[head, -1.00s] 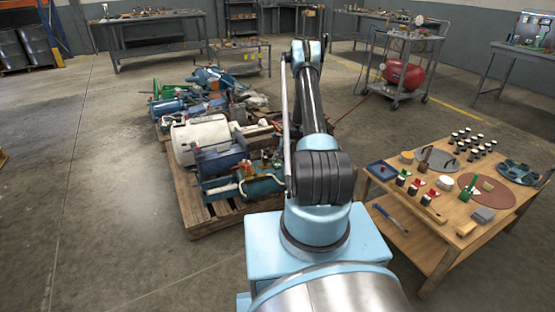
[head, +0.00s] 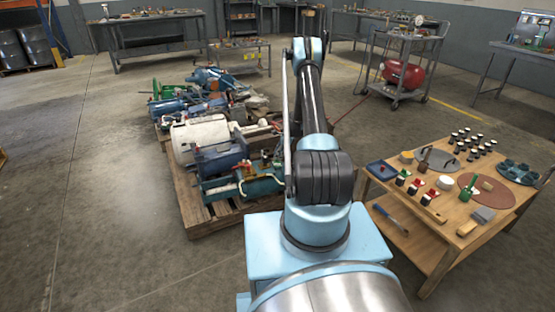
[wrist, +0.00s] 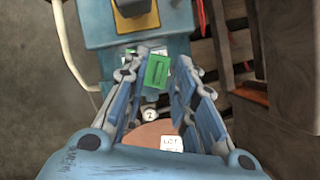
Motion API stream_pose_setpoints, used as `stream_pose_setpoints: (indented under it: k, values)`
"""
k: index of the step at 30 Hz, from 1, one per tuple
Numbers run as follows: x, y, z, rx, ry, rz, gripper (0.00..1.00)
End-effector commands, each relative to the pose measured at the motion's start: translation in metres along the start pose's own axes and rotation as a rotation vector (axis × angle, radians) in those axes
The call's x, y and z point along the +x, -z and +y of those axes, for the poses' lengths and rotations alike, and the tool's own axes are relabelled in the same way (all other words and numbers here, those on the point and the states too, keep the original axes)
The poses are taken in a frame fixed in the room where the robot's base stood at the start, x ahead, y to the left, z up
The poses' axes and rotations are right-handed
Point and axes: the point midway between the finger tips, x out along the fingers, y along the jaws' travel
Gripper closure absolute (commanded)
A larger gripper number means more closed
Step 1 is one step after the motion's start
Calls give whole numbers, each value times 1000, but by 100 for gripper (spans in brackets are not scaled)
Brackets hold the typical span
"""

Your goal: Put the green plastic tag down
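The green plastic tag (wrist: 157,71) is a small flat green piece with a slot, in the wrist view. It sits between the fingertips of my gripper (wrist: 159,64), which close in on both its sides. A blue machine with a yellow-topped dark part (wrist: 136,12) is just beyond the tag. Whether the tag touches that machine cannot be told. In the head view my own arm hides the gripper and the tag.
A reddish-brown round surface (wrist: 150,131) with white labels shows between the fingers. Machines crowd a wooden pallet (head: 204,228) left of my arm. A wooden table (head: 440,228) with brushes and jars stands right. Open floor (head: 110,190) lies at left.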

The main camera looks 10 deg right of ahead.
Motion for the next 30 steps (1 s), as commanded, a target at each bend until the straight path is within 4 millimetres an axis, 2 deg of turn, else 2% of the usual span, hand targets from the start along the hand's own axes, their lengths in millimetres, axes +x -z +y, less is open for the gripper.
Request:
stream_pose_setpoints:
  k: [12, 18, 22, 26, 30]
  values:
    - [-73, 0, 0, 1, 0, 0, 75]
    - [-96, 1, 0, 1, 0, 0, 75]
    - [-104, 0, 0, -2, 0, 0, 75]
    - [-119, -7, 4, -27, 2, 6, 75]
    - [-153, -25, 15, -98, 6, 23, 75]
